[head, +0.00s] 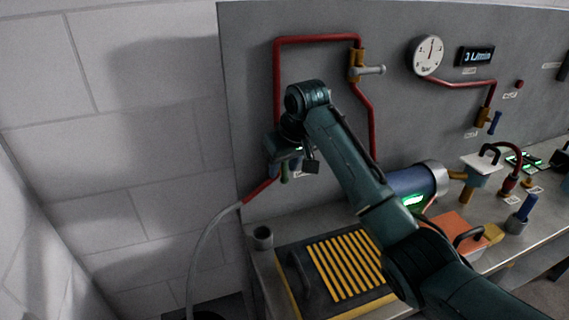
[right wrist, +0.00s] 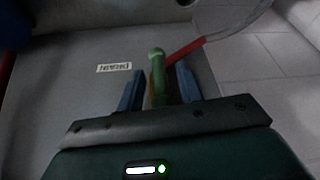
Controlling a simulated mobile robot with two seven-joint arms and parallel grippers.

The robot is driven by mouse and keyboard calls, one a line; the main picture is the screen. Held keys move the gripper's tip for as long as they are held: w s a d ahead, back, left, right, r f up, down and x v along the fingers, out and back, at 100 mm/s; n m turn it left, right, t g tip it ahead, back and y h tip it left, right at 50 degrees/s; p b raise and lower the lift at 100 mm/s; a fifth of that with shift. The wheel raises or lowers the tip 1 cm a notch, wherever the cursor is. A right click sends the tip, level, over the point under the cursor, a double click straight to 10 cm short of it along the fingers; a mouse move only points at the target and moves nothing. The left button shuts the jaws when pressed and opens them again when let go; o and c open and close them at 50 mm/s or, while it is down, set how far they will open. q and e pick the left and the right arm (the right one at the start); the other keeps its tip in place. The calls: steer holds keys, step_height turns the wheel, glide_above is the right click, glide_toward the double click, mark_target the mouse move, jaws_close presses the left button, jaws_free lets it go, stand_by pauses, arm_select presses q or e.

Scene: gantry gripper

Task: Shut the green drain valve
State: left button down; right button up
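The green drain valve handle (right wrist: 157,62) stands between the two blue fingers of my right gripper (right wrist: 160,80) in the right wrist view. The fingers are apart, one on each side of the handle, with a narrow gap showing on both sides. Part of a brass-coloured body shows behind the handle. A label reading DRAIN (right wrist: 114,68) is on the grey panel to its left. In the head view my right gripper (head: 284,150) is at the panel's lower left, and a bit of the green handle (head: 284,177) shows below it. My left gripper is not in view.
A red pipe (head: 318,38) with a grey-handled valve (head: 369,70) runs above my right arm. A grey hose (head: 208,232) hangs left of the drain. The bench below holds a yellow-slatted tray (head: 345,268), a blue cylinder (head: 412,187) and an orange block (head: 462,228).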

steer(key=shift+c, duration=0.2)
jaws_close()
